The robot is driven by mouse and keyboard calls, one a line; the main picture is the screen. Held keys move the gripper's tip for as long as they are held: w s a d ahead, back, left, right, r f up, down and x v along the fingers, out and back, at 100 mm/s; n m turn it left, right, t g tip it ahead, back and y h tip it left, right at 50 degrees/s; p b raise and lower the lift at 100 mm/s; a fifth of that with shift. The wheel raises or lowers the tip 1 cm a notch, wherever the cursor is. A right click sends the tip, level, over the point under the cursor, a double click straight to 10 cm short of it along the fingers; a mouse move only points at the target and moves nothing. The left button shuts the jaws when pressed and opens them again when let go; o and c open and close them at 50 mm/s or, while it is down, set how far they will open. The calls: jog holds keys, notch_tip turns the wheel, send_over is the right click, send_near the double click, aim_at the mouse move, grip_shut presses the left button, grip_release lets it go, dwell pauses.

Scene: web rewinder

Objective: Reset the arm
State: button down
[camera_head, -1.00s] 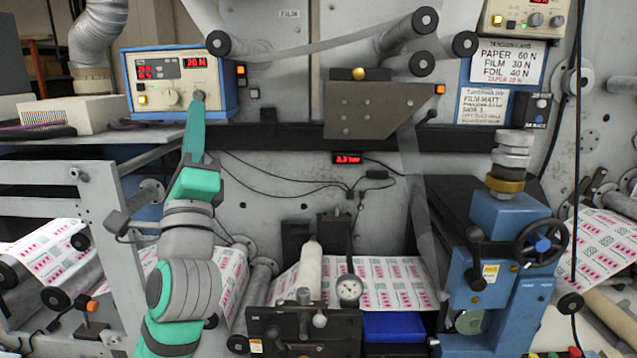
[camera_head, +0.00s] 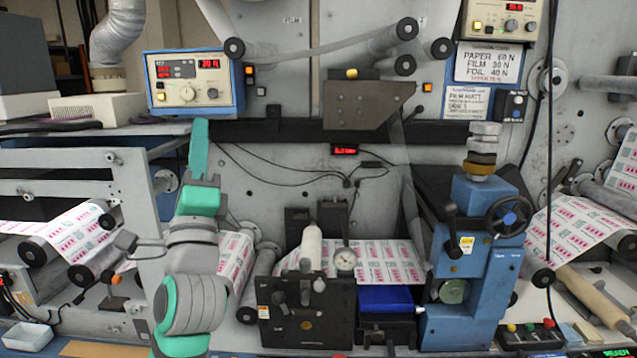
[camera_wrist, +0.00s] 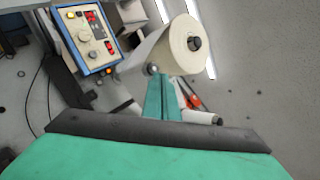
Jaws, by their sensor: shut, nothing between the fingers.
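My gripper (camera_head: 199,137) points upward at the left of centre in the head view, its green fingers together with nothing between them. It stands in front of the machine, just below the blue-framed tension control box (camera_head: 192,82) and apart from its knobs. The box has red digits and a yellow button. In the wrist view the closed green fingers (camera_wrist: 161,98) show at the centre. The control box (camera_wrist: 88,36) is at the upper left there, and a large white roll (camera_wrist: 165,50) lies beyond the fingertips.
A blue clamp unit with a black handwheel (camera_head: 508,216) stands at the right. A grey frame (camera_head: 130,205) stands left of my arm.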

jog(key=d+f+n+g, duration=0.1)
jog(key=d+f+n, duration=0.3)
jog(key=f, duration=0.9)
jog(key=d+f+n+g, duration=0.15)
jog(key=f+n, duration=0.35)
jog(key=f, duration=0.7)
jog(key=s+d+f+n+g, duration=0.1)
jog(key=s+d+f+n, duration=0.25)
jog(key=f, duration=0.65)
jog(key=s+d+f+n+g, duration=0.25)
jog(key=s+d+f, duration=0.2)
jog(key=f, duration=0.65)
jog(key=s+d+f+n+g+h, duration=0.1)
jog(key=s+d+f+n, duration=0.15)
jog(key=s+f, duration=0.5)
jog(key=s+d+f+n+g+h, duration=0.1)
jog(key=s+d+f+h, duration=0.15)
jog(key=s+f, duration=0.5)
jog(key=s+f+n+g+h, duration=0.1)
jog(key=s+f+n+g, duration=0.1)
jog(key=s, duration=1.7)
jog(key=shift+s+d+g, duration=0.3)
jog(key=shift+d+g, duration=0.15)
jog(key=shift+g, duration=0.05)
